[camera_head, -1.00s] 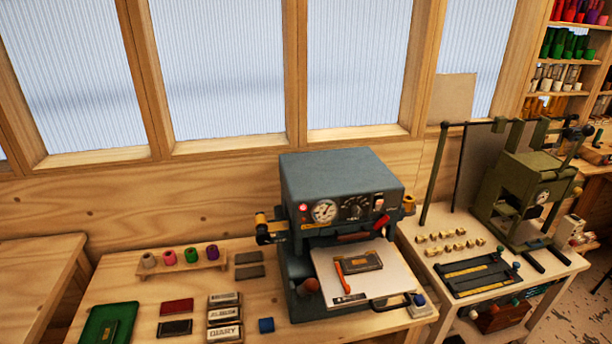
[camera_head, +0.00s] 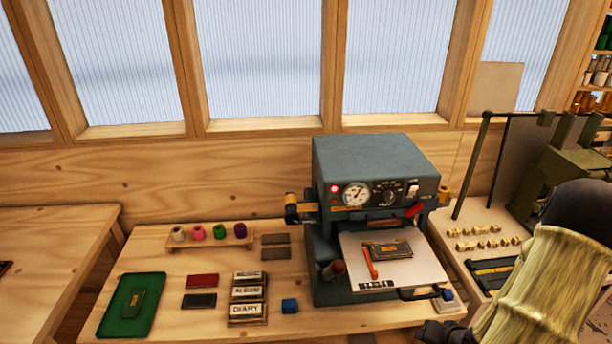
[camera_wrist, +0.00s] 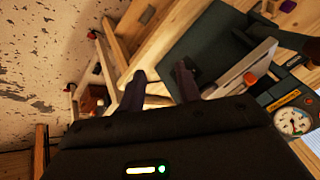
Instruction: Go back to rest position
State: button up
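My gripper (camera_wrist: 160,82) shows in the wrist view with its two dark fingers apart and nothing between them. It points over the floor and the legs of a wooden table. In the head view my arm comes in at the lower right, in front of the right-hand bench. A dark part at its lower end shows at the bottom edge, too cut off to read. The grey-blue foil press (camera_head: 375,160) stands on the wooden bench (camera_head: 190,323), left of my arm. Its white plate (camera_head: 420,268) is out in front, bearing a dark block and an orange-handled piece.
Four-colour foil rolls stand on a small wooden rack (camera_head: 240,243). A green tray (camera_head: 113,325), a red block (camera_head: 202,281), stamp blocks (camera_head: 248,291) and a blue cube (camera_head: 290,305) lie on the bench. A green press (camera_head: 570,165) stands at the right, partly behind my arm.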

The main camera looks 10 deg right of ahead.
jog(key=a+r+n+g+b, duration=0.2)
jog(key=a+r, duration=0.4)
jog(key=a, duration=0.4)
jog(key=a+r+n+g+b, duration=0.1)
jog(key=a+r+n, duration=0.4)
jog(key=a, duration=0.5)
jog(key=shift+s+r+g+h+b, duration=0.3)
jog(key=shift+r+g+b, duration=0.1)
jog(key=shift+b, duration=0.25)
jog(key=shift+w, duration=0.1)
